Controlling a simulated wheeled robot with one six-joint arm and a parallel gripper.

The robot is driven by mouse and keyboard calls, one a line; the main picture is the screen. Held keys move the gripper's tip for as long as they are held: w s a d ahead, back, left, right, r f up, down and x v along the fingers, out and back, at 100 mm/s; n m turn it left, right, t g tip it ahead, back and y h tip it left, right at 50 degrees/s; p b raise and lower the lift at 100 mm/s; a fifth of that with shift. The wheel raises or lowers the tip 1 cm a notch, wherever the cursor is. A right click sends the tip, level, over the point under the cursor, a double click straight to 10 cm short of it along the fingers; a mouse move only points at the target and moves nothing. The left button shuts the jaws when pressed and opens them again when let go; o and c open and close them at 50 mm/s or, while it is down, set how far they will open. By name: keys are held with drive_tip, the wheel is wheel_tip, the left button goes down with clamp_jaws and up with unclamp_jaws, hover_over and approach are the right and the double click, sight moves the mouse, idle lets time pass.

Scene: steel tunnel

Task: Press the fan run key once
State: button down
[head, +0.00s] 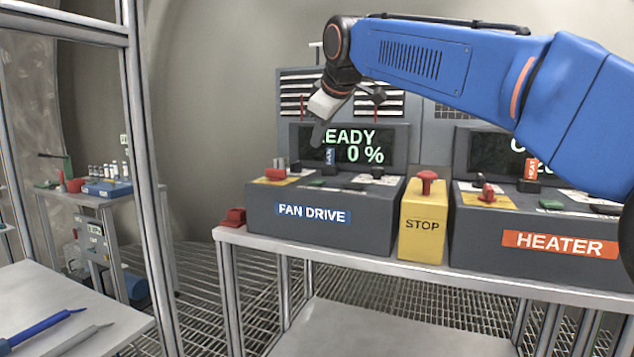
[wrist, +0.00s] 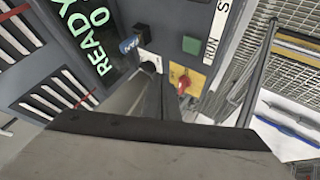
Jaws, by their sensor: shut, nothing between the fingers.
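The fan drive console (head: 300,217) is a dark grey box with a blue FAN DRIVE label. Its display (head: 352,146) reads READY and 0 %, partly covered by my gripper. A green key (head: 320,183) sits on its sloped top; it also shows in the wrist view (wrist: 191,45). I cannot read any lettering on this key. My gripper (head: 317,136) is shut and empty, in front of the display and above the left part of the console top. In the wrist view its fingers (wrist: 160,82) are beside a red switch on a yellow plate (wrist: 183,84), apart from the green key.
A blue-tagged knob (wrist: 130,43) stands near the display. A yellow STOP box (head: 423,225) with a red button is right of the console, then the heater console (head: 560,232). A red object (head: 233,217) lies at the bench's left edge. A side table (head: 85,195) holds small bottles.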

sight(319, 182)
drive_tip(key=shift+f, duration=3.4)
drive_tip(key=shift+f, duration=0.2)
drive_tip(key=shift+f, duration=0.25)
drive_tip(key=shift+f, duration=0.45)
drive_tip(key=shift+r, duration=0.15)
idle(0.4)
drive_tip(key=shift+r, duration=0.75)
drive_tip(key=shift+r, duration=2.5)
